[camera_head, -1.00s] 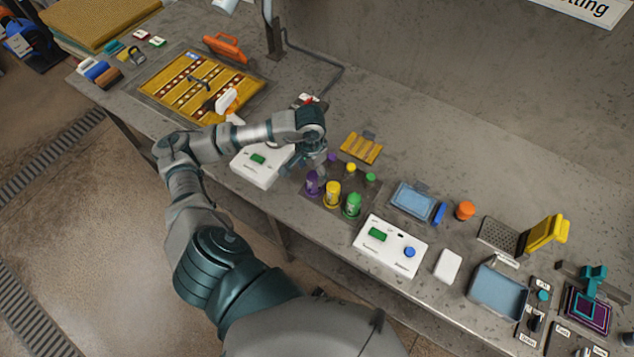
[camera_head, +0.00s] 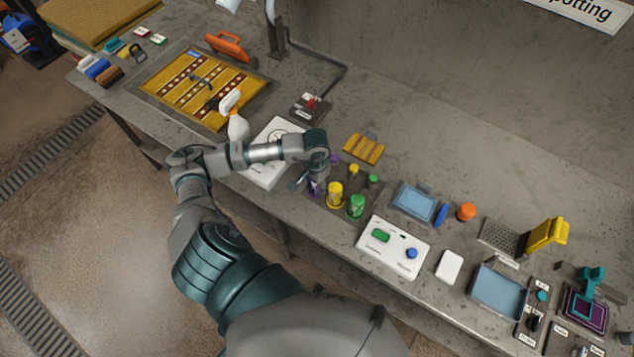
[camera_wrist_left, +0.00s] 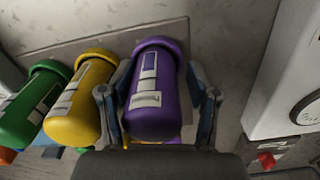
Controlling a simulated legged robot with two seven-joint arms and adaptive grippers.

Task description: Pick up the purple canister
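The purple canister (camera_head: 316,188) stands at the left end of a short row on a dark tray (camera_head: 370,196), partly hidden by my left gripper (camera_head: 306,179). In the left wrist view the purple canister (camera_wrist_left: 155,95) lies between the two fingers of my left gripper (camera_wrist_left: 157,98). A finger is on each side, with a narrow gap on the right; contact on the left is unclear. The fingers look open around it. A yellow canister (camera_head: 335,196) and a green canister (camera_head: 356,206) stand beside it. My right gripper is not in view.
The yellow canister (camera_wrist_left: 80,98) is close beside the left finger. A white panel (camera_head: 268,176) is left of the row, with a spray bottle (camera_head: 237,120) behind it. A white button box (camera_head: 393,247) is to the right. Small purple, yellow and green caps sit behind the canisters.

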